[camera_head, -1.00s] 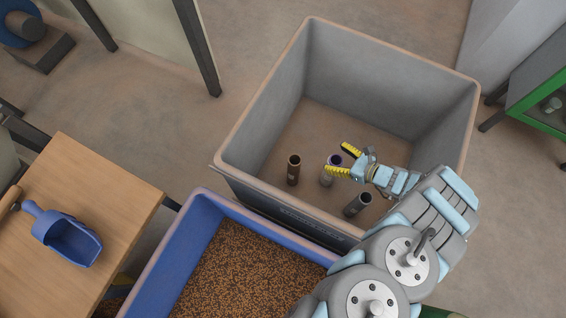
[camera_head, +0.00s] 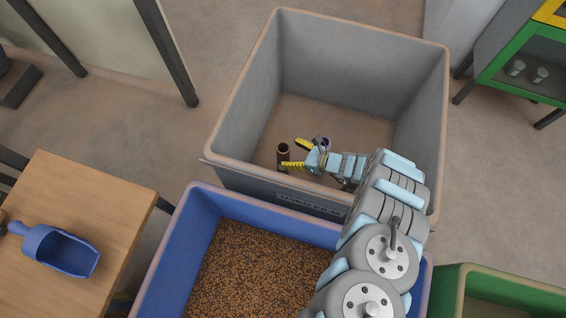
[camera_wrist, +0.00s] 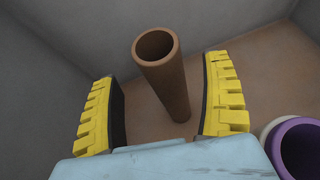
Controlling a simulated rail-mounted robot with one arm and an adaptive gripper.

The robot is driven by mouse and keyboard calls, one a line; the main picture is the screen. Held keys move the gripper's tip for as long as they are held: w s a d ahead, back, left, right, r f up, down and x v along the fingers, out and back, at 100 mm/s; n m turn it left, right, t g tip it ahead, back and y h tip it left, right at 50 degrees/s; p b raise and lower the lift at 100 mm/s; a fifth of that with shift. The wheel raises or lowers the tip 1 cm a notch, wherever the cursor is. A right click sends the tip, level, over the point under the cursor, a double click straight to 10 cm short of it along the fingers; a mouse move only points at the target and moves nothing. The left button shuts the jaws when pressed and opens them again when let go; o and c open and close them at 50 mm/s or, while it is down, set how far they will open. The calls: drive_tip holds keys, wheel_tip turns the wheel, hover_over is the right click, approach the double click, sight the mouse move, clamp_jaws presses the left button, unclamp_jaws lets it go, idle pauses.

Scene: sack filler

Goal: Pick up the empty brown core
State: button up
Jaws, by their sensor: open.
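The brown core (camera_head: 283,153) is a hollow tube standing upright on the floor of the grey bin (camera_head: 221,135). In the wrist view the core (camera_wrist: 167,80) shows its open top, which looks empty, between my two yellow fingers but beyond them. My gripper (camera_head: 290,154) is inside the bin, close to the core, with its fingers spread. In the wrist view my gripper (camera_wrist: 165,105) is open, with gaps on both sides of the core. A core with a purple rim (camera_head: 323,142) stands just right of my gripper, partly hidden by it.
The purple-rimmed core (camera_wrist: 300,148) is close at the lower right of the wrist view. The bin's walls surround my gripper. A blue bin (camera_head: 168,262) of brown pellets stands in front. A table (camera_head: 95,200) with a blue scoop (camera_head: 62,250) is at left.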

drive_tip(key=shift+x, duration=0.95)
drive_tip(key=shift+w+a+f+b, duration=0.15)
drive_tip(key=shift+a+f+b, duration=0.2)
drive_tip(key=shift+b, duration=0.2)
drive_tip(key=b+x, duration=0.2)
drive_tip(key=x, duration=0.2)
drive_tip(key=shift+w, duration=0.1)
clamp_jaws()
